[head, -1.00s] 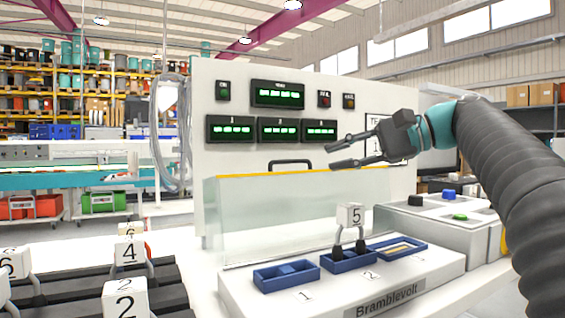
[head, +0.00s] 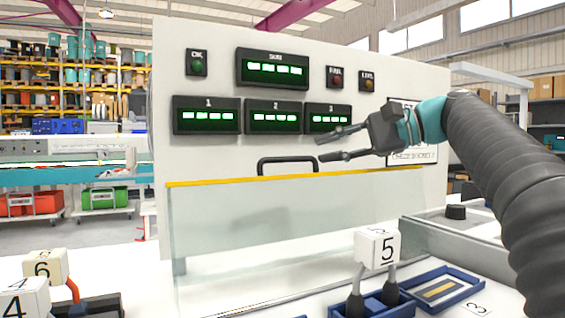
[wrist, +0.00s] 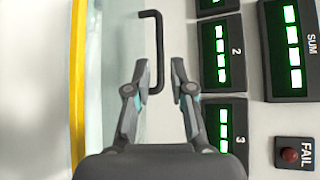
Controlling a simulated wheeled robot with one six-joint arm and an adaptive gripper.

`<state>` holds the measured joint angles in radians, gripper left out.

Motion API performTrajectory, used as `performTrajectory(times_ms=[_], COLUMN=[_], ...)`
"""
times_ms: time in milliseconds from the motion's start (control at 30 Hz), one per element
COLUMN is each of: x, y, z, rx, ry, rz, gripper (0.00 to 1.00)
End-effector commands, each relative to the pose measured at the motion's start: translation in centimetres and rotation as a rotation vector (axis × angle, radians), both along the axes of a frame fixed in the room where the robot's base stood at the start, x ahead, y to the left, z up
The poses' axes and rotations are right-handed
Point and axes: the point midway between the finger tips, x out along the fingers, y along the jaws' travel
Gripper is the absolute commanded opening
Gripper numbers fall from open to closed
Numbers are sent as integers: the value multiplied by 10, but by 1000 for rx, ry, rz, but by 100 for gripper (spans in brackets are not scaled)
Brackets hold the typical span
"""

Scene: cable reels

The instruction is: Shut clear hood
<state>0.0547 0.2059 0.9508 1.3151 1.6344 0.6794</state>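The clear hood (head: 290,230) stands upright as a see-through panel with a yellow top edge, behind the blue trays. Its black handle (head: 287,161) sticks up above the yellow edge, against the white panel. In the wrist view the handle (wrist: 158,50) lies ahead of the fingers, its near end close to the gap between them. My gripper (head: 320,147) is open and empty, just right of the handle in the head view. In the wrist view my gripper (wrist: 163,75) shows both fingertips apart. I cannot tell whether a finger touches the handle.
A white block marked 5 (head: 378,247) on a cable stands in a blue tray (head: 335,309) before the hood. Another blue tray (head: 470,283) is to its right. Blocks 6 (head: 44,266) and 4 (head: 22,298) are at lower left. The display panel (head: 165,100) rises behind.

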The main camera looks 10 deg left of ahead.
Motion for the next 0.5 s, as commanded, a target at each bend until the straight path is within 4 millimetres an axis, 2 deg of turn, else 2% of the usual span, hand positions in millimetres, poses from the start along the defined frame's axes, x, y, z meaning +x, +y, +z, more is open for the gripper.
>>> performTrajectory(times_ms=[33, 300, 500], x=[0, 6, 9], y=[11, 57, 81], z=[-4, -17, -23], rx=[1, 0, 1], ry=[1, 2, 2], rz=[4, 0, -3], gripper=[23, 23, 23])
